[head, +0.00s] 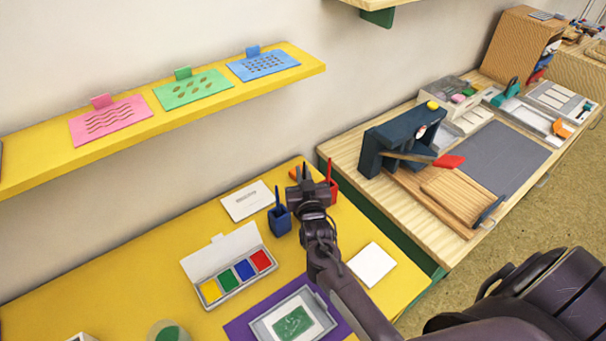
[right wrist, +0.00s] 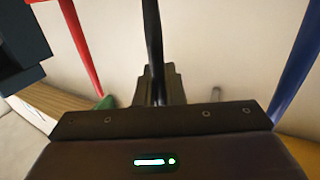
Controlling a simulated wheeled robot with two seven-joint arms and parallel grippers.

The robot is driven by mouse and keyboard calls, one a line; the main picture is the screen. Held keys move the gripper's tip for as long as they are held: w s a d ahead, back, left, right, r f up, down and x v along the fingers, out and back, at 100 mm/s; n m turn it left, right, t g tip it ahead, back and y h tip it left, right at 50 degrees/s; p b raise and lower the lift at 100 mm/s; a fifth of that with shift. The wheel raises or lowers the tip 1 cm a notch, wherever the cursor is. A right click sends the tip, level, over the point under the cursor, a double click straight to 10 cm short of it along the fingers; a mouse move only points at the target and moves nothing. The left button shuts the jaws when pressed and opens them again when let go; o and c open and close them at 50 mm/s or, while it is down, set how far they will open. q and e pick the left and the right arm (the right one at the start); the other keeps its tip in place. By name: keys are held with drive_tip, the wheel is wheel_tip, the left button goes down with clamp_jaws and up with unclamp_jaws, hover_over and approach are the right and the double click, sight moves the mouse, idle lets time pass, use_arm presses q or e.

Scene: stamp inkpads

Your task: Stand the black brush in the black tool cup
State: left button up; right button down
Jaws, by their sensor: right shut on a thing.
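My right gripper (head: 306,188) is over the far right part of the yellow table and also shows in the right wrist view (right wrist: 160,90). It is shut on the black brush (right wrist: 153,40), whose dark handle stands roughly upright between the fingers. The handle's upper end shows above the gripper in the head view (head: 305,170). The brush's lower end is hidden by the gripper. I cannot make out the black tool cup for certain; the gripper and arm cover the space between the blue and red cups. My left gripper is not in view.
A blue cup (head: 280,221) with a blue brush stands left of the gripper. A red brush (head: 329,168) stands in a red cup (head: 332,191) close on the right. A paint box (head: 228,262), white card (head: 371,264) and purple mat (head: 240,329) lie nearer.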

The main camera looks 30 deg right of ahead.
drive_tip(key=c, duration=1.5)
unclamp_jaws()
drive_tip(key=shift+o, duration=0.2)
drive_tip(key=shift+f, duration=0.1)
drive_tip(key=b+v, duration=0.1)
drive_tip(key=v, duration=0.6)
drive_tip(key=shift+s, duration=0.4)
